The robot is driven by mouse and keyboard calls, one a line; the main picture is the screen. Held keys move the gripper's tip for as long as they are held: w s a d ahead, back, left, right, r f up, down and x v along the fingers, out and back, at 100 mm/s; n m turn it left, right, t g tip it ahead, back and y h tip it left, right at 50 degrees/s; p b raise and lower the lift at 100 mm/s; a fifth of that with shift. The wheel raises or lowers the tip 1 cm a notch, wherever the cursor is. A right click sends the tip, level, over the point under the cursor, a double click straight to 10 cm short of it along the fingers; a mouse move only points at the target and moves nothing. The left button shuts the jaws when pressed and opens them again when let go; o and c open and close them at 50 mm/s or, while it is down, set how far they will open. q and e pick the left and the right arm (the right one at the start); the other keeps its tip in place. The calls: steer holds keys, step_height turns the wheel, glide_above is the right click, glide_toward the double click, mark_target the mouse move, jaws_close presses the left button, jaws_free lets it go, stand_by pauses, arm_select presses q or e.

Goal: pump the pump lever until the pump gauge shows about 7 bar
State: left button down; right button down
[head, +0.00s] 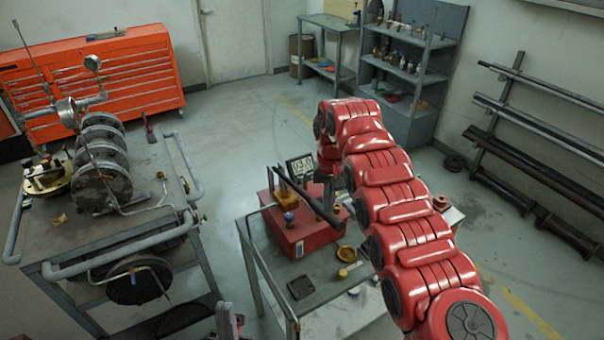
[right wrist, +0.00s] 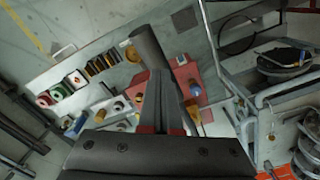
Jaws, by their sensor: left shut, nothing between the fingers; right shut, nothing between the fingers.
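The red pump box (head: 298,232) stands on a small grey table. Its dark pump lever (head: 312,203) slants across the top of it. A small digital gauge (head: 300,168) stands behind the box; its reading looks like about 3, but the digits are small. My left gripper (head: 228,320) is shut at the bottom edge, partly cut off.
A pipe-framed cart (head: 60,262) with flanged discs and dial gauges stands left of the pump table. A black pad (head: 301,288) and small yellow parts (head: 345,254) lie in front of the pump box. Clear floor lies behind the table.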

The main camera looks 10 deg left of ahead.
steer(key=shift+f, duration=0.1)
stand_by(0.7)
step_height(320, 180, down, 12)
steer(key=b, duration=0.7)
steer(key=shift+f, duration=0.2)
steer(key=shift+r, duration=0.1)
step_height(320, 180, up, 13)
steer(key=p, duration=0.6)
steer(key=shift+f, duration=0.35)
steer(key=shift+f+b, duration=0.1)
steer(key=shift+b, duration=0.25)
